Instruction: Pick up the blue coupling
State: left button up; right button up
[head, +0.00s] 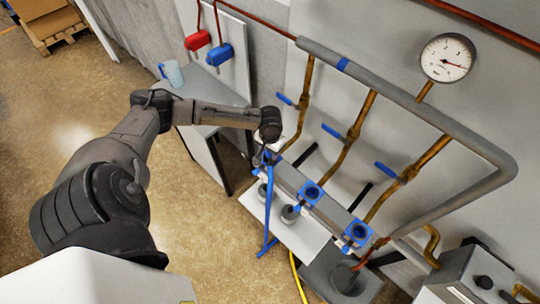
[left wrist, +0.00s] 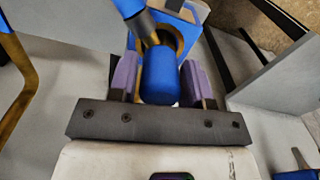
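The blue coupling (left wrist: 161,76) shows in the left wrist view as a rounded blue cylinder with a dark grey stem at its upper left. It lies between the purple fingers of my left gripper (left wrist: 160,78), with what looks like a narrow gap at the sides, so the fingers look open around it. Behind it is a blue square fitting with a brass ring (left wrist: 184,28). In the head view my left gripper (head: 266,156) is at the left end of the manifold, and the coupling is mostly hidden there. My right gripper is not in view.
The grey manifold bar bears more blue square fittings (head: 312,192). Brass pipes with blue valve handles (head: 332,131) rise behind it beside a pressure gauge (head: 447,58). A side table with a light blue mug (head: 173,73) stands at the left. A blue hose hangs below.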

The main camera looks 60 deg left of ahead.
pick_arm(q)
jog(key=c, duration=0.7)
jog(key=shift+r, duration=0.1)
